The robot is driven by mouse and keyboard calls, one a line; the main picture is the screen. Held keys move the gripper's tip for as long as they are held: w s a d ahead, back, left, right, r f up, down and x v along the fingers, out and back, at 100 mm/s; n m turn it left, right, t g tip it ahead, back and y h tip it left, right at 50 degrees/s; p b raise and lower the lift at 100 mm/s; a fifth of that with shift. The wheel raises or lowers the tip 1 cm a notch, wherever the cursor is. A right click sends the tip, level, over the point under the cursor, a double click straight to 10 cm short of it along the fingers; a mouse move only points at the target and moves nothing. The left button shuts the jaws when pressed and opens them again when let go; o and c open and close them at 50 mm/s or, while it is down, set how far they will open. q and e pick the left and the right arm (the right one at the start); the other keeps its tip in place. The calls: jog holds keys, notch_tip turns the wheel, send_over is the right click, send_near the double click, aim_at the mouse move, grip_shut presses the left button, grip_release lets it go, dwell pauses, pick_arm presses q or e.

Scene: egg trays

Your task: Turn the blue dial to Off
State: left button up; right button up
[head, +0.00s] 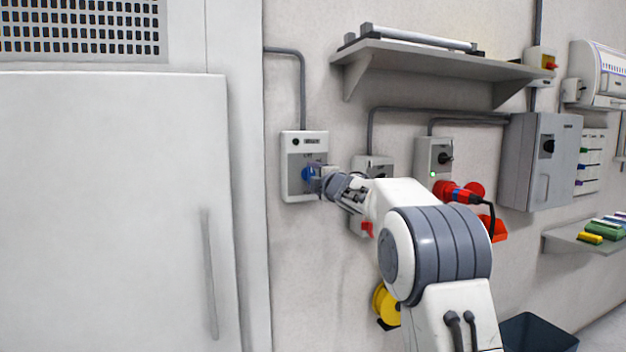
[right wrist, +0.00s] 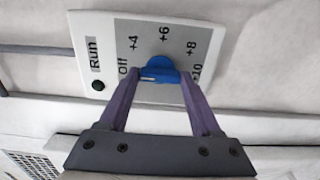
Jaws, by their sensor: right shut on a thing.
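The blue dial (head: 307,173) sits on a white and grey wall control box (head: 291,187) in the head view. In the right wrist view the dial (right wrist: 163,66) is ringed by the marks Off, +4, +6, +8 and +10. A pale mark shows on the dial's left part, toward the Off side; I cannot tell its exact setting. My right gripper (head: 315,176) is at the box, and its two purple fingers (right wrist: 161,76) are shut on the dial from both sides. The fingertips hide the dial's edges. My left gripper is not in view.
A second box (head: 374,162) and a grey switch box (head: 434,153) with a red plug (head: 452,191) are just right of the dial box. A shelf (head: 440,62) juts out above. A large pale cabinet (head: 110,210) stands at the left.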

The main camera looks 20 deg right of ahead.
dwell(0.4)
jog(key=o, duration=1.4)
jog(key=s+b, duration=0.3)
jog(key=s, duration=0.7)
jog(key=shift+s+d, duration=0.15)
jog(key=shift+s, duration=0.1)
